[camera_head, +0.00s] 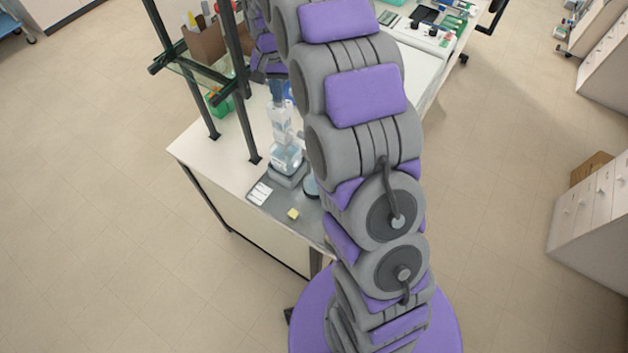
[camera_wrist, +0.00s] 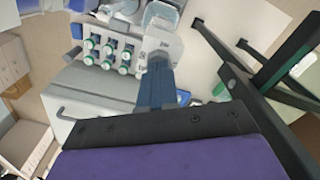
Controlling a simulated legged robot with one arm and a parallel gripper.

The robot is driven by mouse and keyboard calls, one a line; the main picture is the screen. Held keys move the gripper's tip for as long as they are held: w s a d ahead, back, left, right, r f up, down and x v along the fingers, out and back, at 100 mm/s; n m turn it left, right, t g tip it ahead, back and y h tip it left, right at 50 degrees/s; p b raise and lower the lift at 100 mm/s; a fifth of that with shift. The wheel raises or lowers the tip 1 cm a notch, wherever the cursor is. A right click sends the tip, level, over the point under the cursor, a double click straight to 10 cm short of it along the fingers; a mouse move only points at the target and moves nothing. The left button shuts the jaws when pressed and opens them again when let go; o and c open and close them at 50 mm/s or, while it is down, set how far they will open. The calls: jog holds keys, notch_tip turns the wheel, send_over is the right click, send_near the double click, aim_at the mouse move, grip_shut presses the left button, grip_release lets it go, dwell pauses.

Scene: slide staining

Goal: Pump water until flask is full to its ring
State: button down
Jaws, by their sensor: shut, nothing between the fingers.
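A clear glass vessel with pale blue liquid (camera_head: 286,158) stands on a grey base near the bench's left front corner. A whitish, see-through pump-like piece (camera_head: 280,115) rises above it. In the wrist view a white block with small print (camera_wrist: 164,42) and clear glass (camera_wrist: 163,14) lie beyond my fingers. My gripper (camera_wrist: 160,68) is blue, shut and empty, with its tip at the white block; touching or apart I cannot tell. In the head view it points down (camera_head: 278,92) over the piece. A round bluish item (camera_head: 311,186) is partly hidden by my arm. No ring or water level is readable.
Dark posts and a glass shelf (camera_head: 195,70) stand close left of my gripper. A yellow block (camera_head: 293,214) and white cards (camera_head: 260,193) lie at the front. Several green-capped bottles (camera_wrist: 108,52) sit in a white rack. My arm covers much of the bench.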

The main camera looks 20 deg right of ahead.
jog(key=shift+f+b, duration=0.45)
jog(key=shift+f, duration=1.1)
jog(key=shift+s+f, duration=0.1)
jog(key=shift+f, duration=0.05)
jog(key=shift+r+p, duration=0.65)
jog(key=shift+r, duration=2.2)
jog(key=shift+f, duration=0.15)
jog(key=shift+f+b, duration=0.8)
jog(key=shift+f, duration=1.75)
jog(key=shift+r+p, duration=0.65)
jog(key=shift+r, duration=2)
